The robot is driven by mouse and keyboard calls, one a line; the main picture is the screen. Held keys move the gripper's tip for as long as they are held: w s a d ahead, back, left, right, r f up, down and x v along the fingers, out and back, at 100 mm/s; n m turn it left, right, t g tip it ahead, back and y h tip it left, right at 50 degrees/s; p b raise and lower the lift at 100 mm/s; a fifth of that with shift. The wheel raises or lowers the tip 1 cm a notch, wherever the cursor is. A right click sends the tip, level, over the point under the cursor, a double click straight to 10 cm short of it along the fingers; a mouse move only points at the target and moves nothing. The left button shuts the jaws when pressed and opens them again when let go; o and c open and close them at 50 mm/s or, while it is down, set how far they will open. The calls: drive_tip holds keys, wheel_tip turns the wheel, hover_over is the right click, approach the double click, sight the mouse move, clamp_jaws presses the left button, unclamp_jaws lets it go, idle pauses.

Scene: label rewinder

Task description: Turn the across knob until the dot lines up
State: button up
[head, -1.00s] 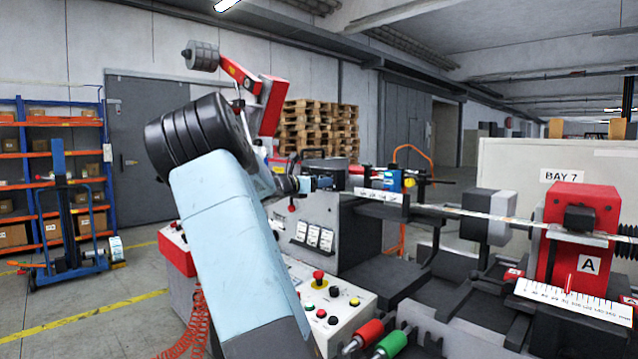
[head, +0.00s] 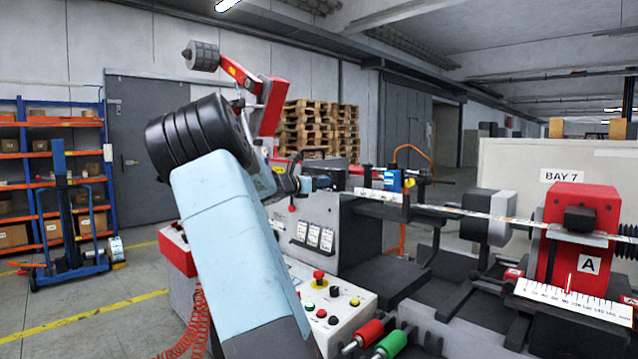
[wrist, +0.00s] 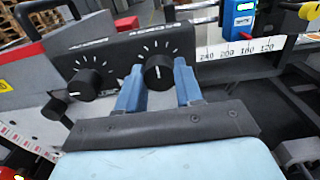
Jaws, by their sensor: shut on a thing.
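In the wrist view, my gripper (wrist: 160,84) has its two blue fingers on either side of a black round knob (wrist: 158,70), closed on it. This knob's white pointer line stands almost straight up, with white tick marks fanned above it. A second black knob (wrist: 84,86) sits to its left on the same dark panel (wrist: 120,45), with its own ticks. The lettering over both knobs is too small and tilted to read surely. I cannot make out a dot. In the head view my gripper (head: 322,183) is at the machine's far side, and the knobs are hidden.
A white scale strip (wrist: 240,48) and a blue block (wrist: 238,18) lie right of the knobs. In the head view, a control panel (head: 325,300) with buttons stands below my arm. A red unit marked A (head: 580,235) stands at right.

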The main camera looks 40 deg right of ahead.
drive_tip(key=m, duration=1.1)
drive_tip(key=shift+w+a+f, duration=0.1)
drive_tip(key=shift+m, duration=0.4)
idle(0.5)
drive_tip(key=o, duration=1)
drive_tip(key=shift+o, duration=0.2)
drive_tip(key=s+a, duration=0.1)
drive_tip(key=a, duration=1.2)
drive_tip(key=shift+a, duration=0.35)
drive_tip(key=shift+s, duration=0.1)
